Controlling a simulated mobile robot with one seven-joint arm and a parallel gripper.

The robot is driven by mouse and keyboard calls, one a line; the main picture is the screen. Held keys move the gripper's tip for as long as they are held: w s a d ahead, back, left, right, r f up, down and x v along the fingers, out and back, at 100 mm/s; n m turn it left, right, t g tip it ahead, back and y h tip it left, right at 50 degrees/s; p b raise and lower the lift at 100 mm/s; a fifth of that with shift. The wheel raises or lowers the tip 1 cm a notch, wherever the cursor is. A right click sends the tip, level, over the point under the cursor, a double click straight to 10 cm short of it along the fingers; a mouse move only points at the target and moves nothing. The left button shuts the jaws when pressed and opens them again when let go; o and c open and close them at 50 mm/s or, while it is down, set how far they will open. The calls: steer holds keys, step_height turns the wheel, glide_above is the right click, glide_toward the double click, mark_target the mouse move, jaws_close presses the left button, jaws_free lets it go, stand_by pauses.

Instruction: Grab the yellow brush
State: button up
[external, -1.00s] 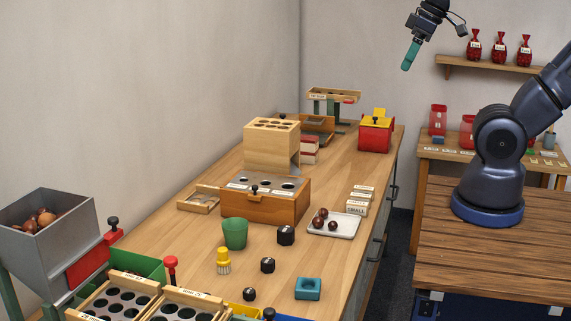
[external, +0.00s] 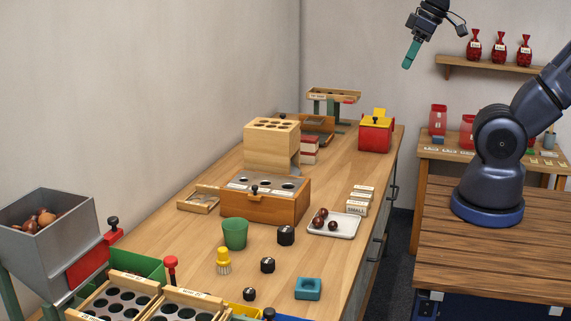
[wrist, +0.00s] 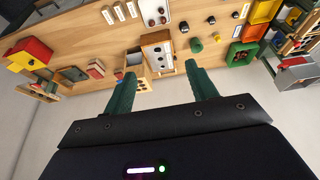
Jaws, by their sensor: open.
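The yellow brush (external: 223,262) stands upright on the workbench in the external view, in front of the green cup (external: 234,233), with its pale bristles down. In the wrist view a small yellow spot that looks like the brush (wrist: 217,37) lies beside the green cup (wrist: 196,45). My gripper (external: 410,55) is high in the air near the back right, far above and away from the brush. Its two green fingers (wrist: 160,85) are spread apart in the wrist view with nothing held between them.
A wooden box with holes (external: 270,207) stands behind the cup. Black knobbed weights (external: 267,265), a teal block (external: 308,288) and a white tray with chestnuts (external: 346,229) lie to the right. A grey hopper (external: 70,262) and a red-knobbed lever (external: 171,264) stand at left.

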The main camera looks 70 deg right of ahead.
steer(key=w+a+f+n+g, duration=0.1)
steer(key=w+a+n, duration=0.3)
steer(key=w, duration=0.9)
steer(key=n+g, duration=0.4)
steer(key=n, duration=0.9)
glide_above(222, 249)
steer(key=d, duration=0.1)
step_height(222, 249, down, 34)
step_height(222, 249, down, 6)
steer(key=shift+r, duration=0.1)
steer(key=shift+a+f, duration=0.25)
steer(key=shift+f, duration=1.1)
steer(key=shift+a+f, duration=0.2)
steer(key=shift+f, duration=1.1)
steer(key=c, duration=1.1)
steer(key=shift+o, duration=0.2)
